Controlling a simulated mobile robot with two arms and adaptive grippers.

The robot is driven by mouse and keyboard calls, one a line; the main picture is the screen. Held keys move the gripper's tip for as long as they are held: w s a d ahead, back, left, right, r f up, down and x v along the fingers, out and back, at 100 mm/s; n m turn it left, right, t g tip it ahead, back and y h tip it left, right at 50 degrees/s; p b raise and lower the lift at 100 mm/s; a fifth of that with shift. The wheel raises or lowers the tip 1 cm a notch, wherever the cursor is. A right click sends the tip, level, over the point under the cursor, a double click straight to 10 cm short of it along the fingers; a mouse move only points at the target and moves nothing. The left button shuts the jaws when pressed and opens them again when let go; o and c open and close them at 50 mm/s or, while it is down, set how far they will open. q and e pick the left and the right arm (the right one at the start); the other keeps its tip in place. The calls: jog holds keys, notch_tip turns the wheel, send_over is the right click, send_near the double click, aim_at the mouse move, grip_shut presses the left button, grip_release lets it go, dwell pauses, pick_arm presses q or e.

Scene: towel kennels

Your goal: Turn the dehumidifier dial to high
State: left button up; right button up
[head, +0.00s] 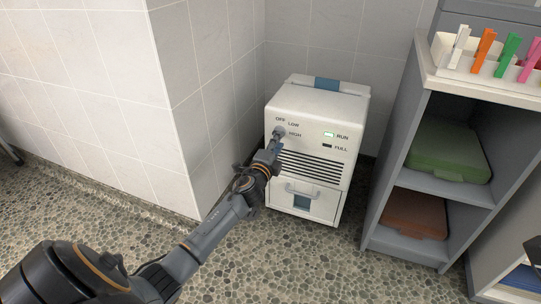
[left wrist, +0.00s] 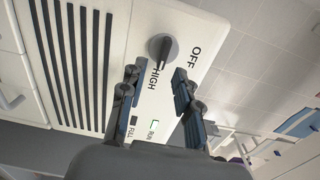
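The white dehumidifier (head: 345,105) stands on the floor against the tiled corner. Its grey round dial (left wrist: 163,48) sits on the front face; it also shows in the head view (head: 279,131). In the left wrist view the dial's dark pointer bar lies toward the word HIGH. LOW is hidden there, OFF is readable. The RUN lamp (head: 328,134) is lit green; the FULL lamp (head: 327,146) is dark. My left gripper (left wrist: 157,82) is open, its fingertips apart on either side of the HIGH label, just short of the dial. Nothing shows between them.
A grey shelf unit (head: 400,180) stands right of the dehumidifier, holding a green case (head: 447,150) and a brown case (head: 414,214). A white tray (head: 480,66) with coloured pegs sits on top. A tiled wall corner (head: 185,130) is close on the left. The pebbled floor in front is clear.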

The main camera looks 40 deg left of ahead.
pick_arm(q)
jog(key=v, duration=1)
jog(key=shift+w, duration=0.1)
